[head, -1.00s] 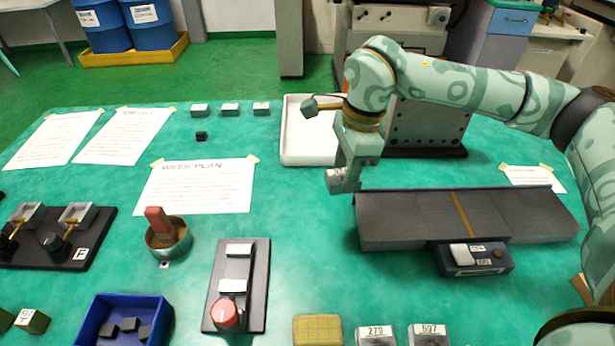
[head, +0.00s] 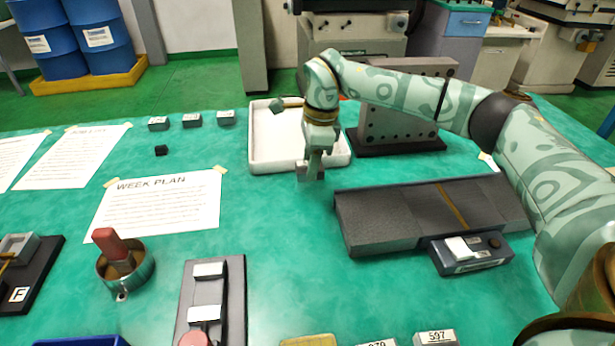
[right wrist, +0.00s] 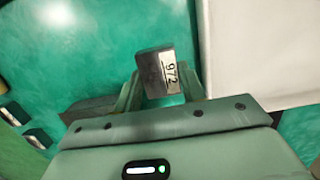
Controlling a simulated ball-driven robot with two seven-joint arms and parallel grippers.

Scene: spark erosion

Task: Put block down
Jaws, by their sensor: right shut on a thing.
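My right gripper (head: 311,174) is shut on a grey block (right wrist: 157,73), held between its fingertips. The block's white label, turned sideways in the right wrist view, seems to read 972. In the head view the gripper points down at the front edge of the white tray (head: 280,167), left of the grey belt-like slab (head: 370,222). The right wrist view has the tray (right wrist: 255,50) to the right of the block, with green tabletop beneath the block. I cannot tell the exact height over the table. My left gripper is out of view.
Green tabletop (head: 270,230) is clear in front of the tray.

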